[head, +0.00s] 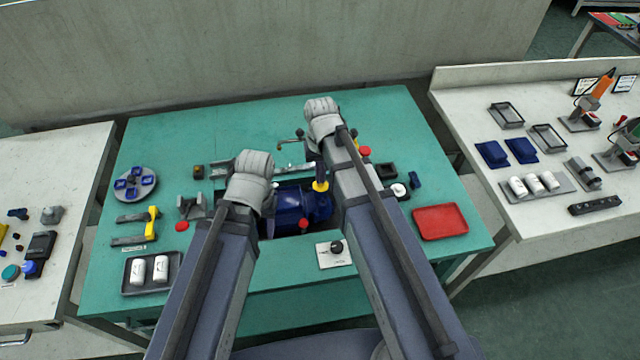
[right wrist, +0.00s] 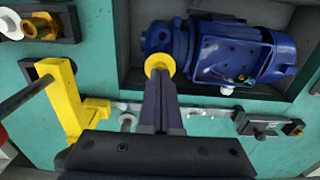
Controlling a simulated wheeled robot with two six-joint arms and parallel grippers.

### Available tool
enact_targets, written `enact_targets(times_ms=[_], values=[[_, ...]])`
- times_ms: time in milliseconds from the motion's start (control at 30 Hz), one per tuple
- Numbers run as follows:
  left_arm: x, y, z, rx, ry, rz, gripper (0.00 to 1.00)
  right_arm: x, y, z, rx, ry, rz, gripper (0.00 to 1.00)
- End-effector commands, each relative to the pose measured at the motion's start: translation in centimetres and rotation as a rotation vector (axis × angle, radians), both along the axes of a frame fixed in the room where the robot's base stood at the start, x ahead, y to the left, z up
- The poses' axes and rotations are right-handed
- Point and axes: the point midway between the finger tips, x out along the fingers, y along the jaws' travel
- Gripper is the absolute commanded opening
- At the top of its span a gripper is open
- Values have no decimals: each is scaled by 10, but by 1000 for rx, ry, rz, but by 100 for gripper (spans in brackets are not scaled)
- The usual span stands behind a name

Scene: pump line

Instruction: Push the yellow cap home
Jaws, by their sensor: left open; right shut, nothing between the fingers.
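The yellow cap (head: 320,187) is at the right end of the blue pump (head: 290,204), which sits in a recess of the green table. The cap also shows in the right wrist view (right wrist: 159,64), as a round yellow rim directly at my fingertips. My right gripper (right wrist: 160,76) is shut and empty, its tips over the cap and seemingly touching it. The tips hide part of the cap, so its depth on the pump cannot be judged. My left gripper (head: 250,172) is left of the pump; its open fingers are hidden beneath the wrist.
A red tray (head: 440,222) lies at the right of the green table. A black knob on a white plate (head: 334,254) is in front of the pump. A dark tray (head: 151,273) with white cylinders is front left. A yellow bracket (right wrist: 66,112) stands beside my right gripper.

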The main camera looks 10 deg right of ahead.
Motion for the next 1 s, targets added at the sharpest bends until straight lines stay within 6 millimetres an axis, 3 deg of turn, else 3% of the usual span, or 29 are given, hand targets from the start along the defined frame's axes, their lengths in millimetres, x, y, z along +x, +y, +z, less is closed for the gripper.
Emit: enact_targets(times_ms=[467,1000], values=[[0,0,3,0,0,0,50,0,0,3,0,0,0,0],[0,0,43,0,0,0,50,0,0,43,0,0,0,0]])
